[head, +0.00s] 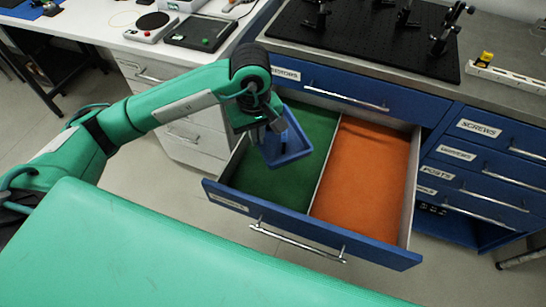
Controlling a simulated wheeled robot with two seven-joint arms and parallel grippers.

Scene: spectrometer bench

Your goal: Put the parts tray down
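The parts tray (291,157) is a small blue open tray. It hangs tilted from my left gripper (268,129), which appears shut on its upper left side. Gripper and tray are over the green-lined left compartment (278,184) of the open drawer. I cannot tell whether the tray touches the lining. The inside of the tray is partly hidden by the gripper. My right gripper is not in view.
The blue-fronted drawer (313,235) is pulled out, with a thin divider and an empty orange-lined right compartment (366,170). A closed drawer (345,88) is above it. Labelled drawers (478,176) stand at right. A black breadboard (365,38) with posts sits on the bench.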

